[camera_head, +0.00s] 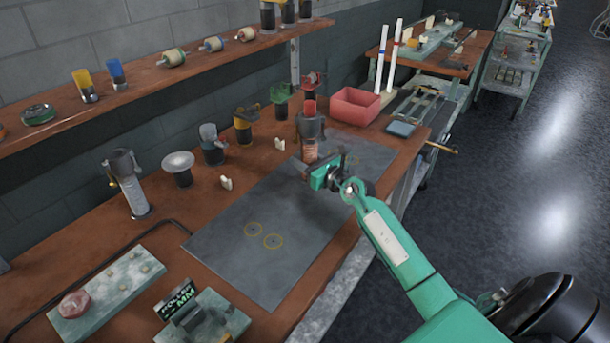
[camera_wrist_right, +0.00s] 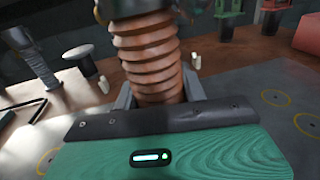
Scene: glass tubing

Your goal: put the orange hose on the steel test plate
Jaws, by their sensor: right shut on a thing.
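The orange hose (camera_head: 310,151) is upright at the back edge of the steel test plate, with a dark collar at its top. In the right wrist view the ribbed hose (camera_wrist_right: 150,62) stands between the fingers of my right gripper (camera_head: 317,174). That gripper is shut on the hose, low on its body. The steel test plate (camera_head: 290,255) is a flat grey sheet with yellow ring marks, lying on the brown bench. The hose's lower end is hidden behind my gripper, so I cannot tell whether it touches the surface. My left gripper is not in view.
Several dark-capped fittings (camera_head: 212,148) line the bench's wall side. A red bin (camera_head: 355,105) and a small blue-grey block (camera_head: 400,129) stand beyond the hose. A green fixture (camera_head: 203,320) and a pale board (camera_head: 108,285) lie at the near end. The plate's near part is clear.

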